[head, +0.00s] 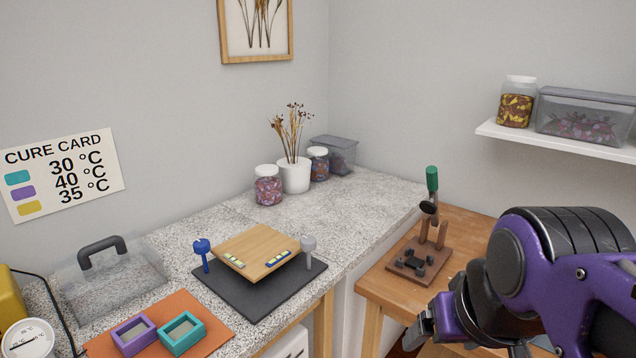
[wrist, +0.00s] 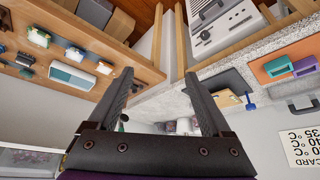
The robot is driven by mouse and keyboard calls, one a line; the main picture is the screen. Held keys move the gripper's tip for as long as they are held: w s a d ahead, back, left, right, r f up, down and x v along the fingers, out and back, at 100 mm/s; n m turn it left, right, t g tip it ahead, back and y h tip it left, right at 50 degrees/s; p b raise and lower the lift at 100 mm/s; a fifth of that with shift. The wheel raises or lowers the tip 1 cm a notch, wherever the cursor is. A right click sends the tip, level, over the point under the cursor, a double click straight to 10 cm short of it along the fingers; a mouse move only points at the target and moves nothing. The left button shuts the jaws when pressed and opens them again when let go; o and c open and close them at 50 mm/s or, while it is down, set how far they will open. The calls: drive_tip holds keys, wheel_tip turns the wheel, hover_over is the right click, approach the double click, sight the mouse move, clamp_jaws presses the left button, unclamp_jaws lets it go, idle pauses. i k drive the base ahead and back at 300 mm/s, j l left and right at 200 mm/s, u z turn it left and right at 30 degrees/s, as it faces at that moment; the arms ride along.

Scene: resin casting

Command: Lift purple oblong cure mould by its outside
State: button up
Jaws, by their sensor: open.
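The purple oblong cure mould (head: 133,334) sits on an orange mat (head: 105,346) at the front left of the speckled counter. It is a shallow open rectangular frame. A teal mould (head: 182,333) stands close beside it on the right, on the same mat. In the wrist view the purple mould (wrist: 304,66) shows small at the right edge. My gripper (wrist: 158,88) is open and empty, its two dark fingers spread wide. It is far from the mould. In the head view my purple arm is at the lower right, and the gripper is partly visible there.
A clear cover with a dark handle (head: 101,251) stands behind the mat. A wooden board on a dark base (head: 260,285), with blue and grey knobs, is to the right. A side table (head: 460,225) holds a brown stand with a green handle (head: 432,180). Jars stand at the back.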

sight(134, 335)
drive_tip(key=u, duration=1.55)
